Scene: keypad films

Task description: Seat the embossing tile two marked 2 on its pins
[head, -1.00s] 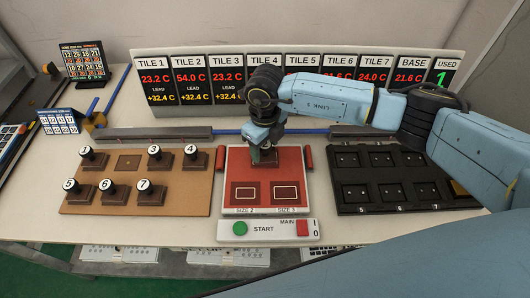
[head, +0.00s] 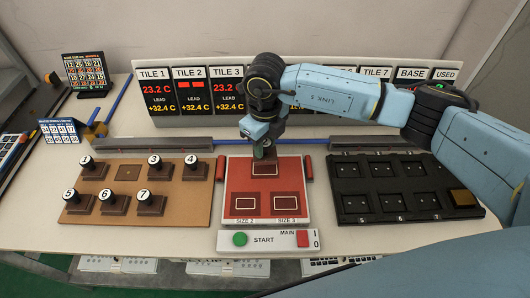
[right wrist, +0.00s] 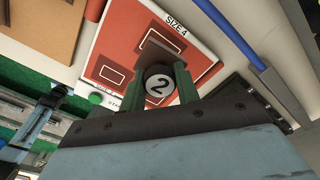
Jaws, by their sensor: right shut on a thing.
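My right gripper (head: 264,152) is shut on the round knob of the tile marked 2 (right wrist: 158,86). The dark tray (head: 405,213) at the right has several pocket positions with small pins.
A tan board (head: 180,212) at the left holds several numbered tiles and one empty square (head: 128,173). A START panel (head: 268,240) stands in front of the red plate. Display panels (head: 158,95) line the back.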

